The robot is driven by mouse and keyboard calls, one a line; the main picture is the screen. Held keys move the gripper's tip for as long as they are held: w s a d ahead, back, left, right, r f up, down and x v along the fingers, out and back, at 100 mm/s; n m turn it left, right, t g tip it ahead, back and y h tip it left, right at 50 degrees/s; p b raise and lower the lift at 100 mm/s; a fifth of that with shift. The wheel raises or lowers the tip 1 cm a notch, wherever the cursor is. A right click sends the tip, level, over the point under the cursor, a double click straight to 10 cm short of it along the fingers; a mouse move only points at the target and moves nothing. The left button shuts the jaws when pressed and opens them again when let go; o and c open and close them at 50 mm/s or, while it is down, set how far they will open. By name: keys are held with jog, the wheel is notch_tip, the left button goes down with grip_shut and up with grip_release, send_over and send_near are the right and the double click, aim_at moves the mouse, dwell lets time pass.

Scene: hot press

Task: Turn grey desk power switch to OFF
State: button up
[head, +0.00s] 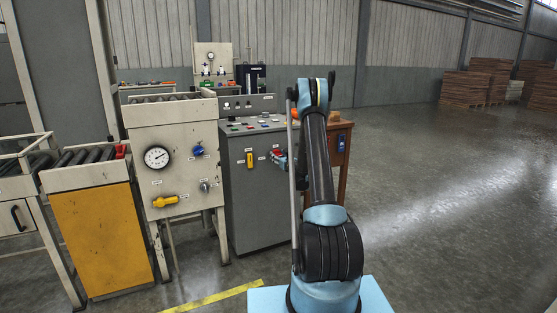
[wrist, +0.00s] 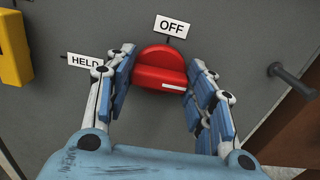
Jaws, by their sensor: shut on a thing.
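The grey desk (head: 242,190) stands in the middle of the head view, with yellow and red parts on its front. In the wrist view its red rotary switch (wrist: 160,68) lies between my gripper's fingers. The OFF label (wrist: 171,27) is above the switch and the HELD label (wrist: 84,61) is to its left. A white mark on the switch sits at its lower right, toward the right finger. My gripper (wrist: 158,82) is shut on the red switch, with blue finger pads on its left and right sides. In the head view my arm hides part of the desk's right side.
A yellow handle (wrist: 12,45) is left of the switch, and a dark peg (wrist: 292,82) sticks out at the right. A beige press (head: 180,130) with a gauge stands left of the desk. A brown wooden stand (head: 340,165) is at its right. Open floor lies further right.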

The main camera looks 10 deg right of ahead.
jog(key=shift+s+a+f+n, duration=0.1)
jog(key=shift+n, duration=2.85)
jog(key=shift+s+a+f+n, duration=0.1)
jog(key=shift+n, duration=2.9)
jog(key=shift+a+f+n, duration=0.1)
jog(key=shift+n, duration=2.85)
jog(key=shift+r, duration=0.1)
jog(key=o, duration=1.1)
jog(key=shift+w, duration=0.1)
jog(key=shift+c, duration=0.2)
jog(key=shift+d, duration=0.1)
